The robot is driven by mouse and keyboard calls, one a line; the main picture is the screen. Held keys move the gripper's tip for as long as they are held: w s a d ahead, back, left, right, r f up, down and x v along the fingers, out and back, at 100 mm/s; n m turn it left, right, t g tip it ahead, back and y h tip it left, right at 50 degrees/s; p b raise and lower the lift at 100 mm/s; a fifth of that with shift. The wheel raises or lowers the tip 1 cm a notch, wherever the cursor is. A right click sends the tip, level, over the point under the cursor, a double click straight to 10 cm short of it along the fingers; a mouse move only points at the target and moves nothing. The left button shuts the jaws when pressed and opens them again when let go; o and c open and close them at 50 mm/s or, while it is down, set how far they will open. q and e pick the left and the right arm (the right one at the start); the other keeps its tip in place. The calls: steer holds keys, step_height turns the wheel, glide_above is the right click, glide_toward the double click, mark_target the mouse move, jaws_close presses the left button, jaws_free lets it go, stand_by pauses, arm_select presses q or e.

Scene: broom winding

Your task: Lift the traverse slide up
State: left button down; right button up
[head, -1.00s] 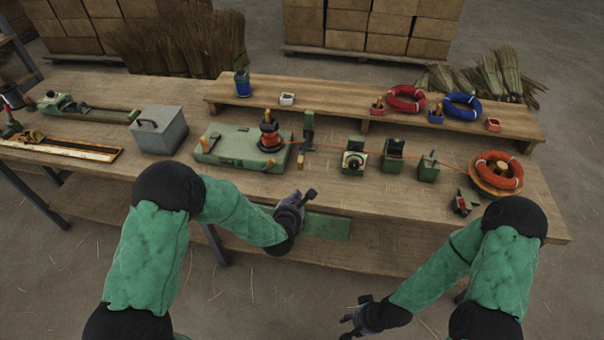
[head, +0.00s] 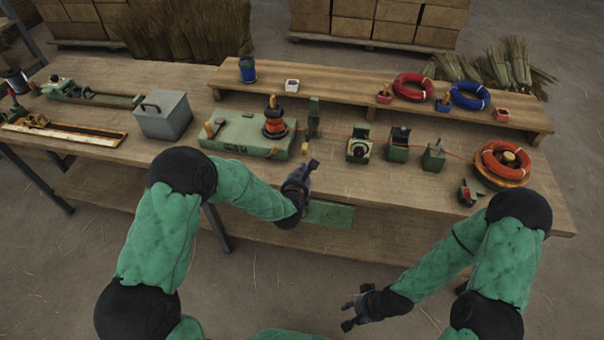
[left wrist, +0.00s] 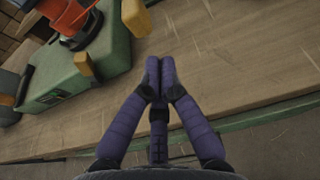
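The traverse slide looks to be the dark green upright post (head: 314,118) just right of the winding machine, though I cannot be sure. A small yellow block (head: 305,148) sits low by it. The green winding machine (head: 232,134) carries an orange and black spool (head: 274,122). My left gripper (head: 312,164) is in front of the post, apart from it. In the left wrist view its fingers (left wrist: 159,65) are together with nothing between them. A yellow piece (left wrist: 136,17) shows just beyond the fingertips. My right gripper (head: 350,308) is empty with fingers spread, in front of the table.
An orange line runs right from the spool past several small green devices (head: 360,147) to an orange coil (head: 503,160). A raised shelf (head: 340,95) behind holds red and blue coils. A grey box (head: 163,115) stands left. The table front by my left gripper is clear.

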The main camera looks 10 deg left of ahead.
arm_select(q)
steer(key=b+x, duration=0.1)
steer(key=x, duration=0.5)
arm_select(e)
steer(key=shift+f, duration=0.75)
arm_select(q)
steer(key=shift+r, duration=0.1)
